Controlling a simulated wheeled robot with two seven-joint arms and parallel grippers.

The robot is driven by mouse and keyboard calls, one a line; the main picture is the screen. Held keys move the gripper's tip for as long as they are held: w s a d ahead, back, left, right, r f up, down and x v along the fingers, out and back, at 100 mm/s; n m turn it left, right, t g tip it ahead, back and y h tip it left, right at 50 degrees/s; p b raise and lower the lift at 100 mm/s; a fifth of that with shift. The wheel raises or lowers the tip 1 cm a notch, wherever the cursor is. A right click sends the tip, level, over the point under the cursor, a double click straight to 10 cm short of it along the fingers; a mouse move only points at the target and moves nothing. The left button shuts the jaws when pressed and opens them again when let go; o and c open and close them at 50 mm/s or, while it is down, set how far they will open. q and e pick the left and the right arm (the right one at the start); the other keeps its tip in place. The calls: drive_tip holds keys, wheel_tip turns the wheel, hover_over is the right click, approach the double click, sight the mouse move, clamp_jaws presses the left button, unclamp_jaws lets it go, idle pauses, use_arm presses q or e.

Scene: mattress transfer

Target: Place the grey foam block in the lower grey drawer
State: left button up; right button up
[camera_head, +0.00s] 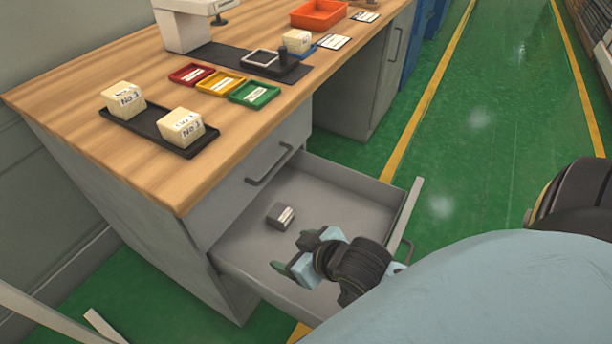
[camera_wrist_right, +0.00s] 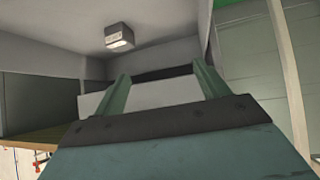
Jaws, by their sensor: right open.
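The grey foam block (camera_head: 281,216), with a white label on one side, lies on the floor of the open lower grey drawer (camera_head: 345,196), toward its back left. It also shows in the right wrist view (camera_wrist_right: 119,37), apart from the fingers. My right gripper (camera_head: 303,255) is over the drawer, in front of the block and to its right in the head view. Its two fingers (camera_wrist_right: 160,88) are spread with nothing between them. My left gripper is not in view.
The wooden desktop above carries a black tray (camera_head: 150,128) with two pale foam blocks, small red, yellow and green trays (camera_head: 255,94), a scale and an orange bin (camera_head: 318,14). The upper drawer (camera_head: 262,165) is shut. Green floor lies open to the right.

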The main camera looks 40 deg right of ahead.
drive_tip(key=s+r, duration=0.1)
drive_tip(key=s+r+g, duration=0.1)
drive_tip(key=s, duration=0.1)
drive_tip(key=s+a+r+g, duration=0.1)
drive_tip(key=shift+s+r, duration=0.2)
drive_tip(key=shift+s, duration=0.15)
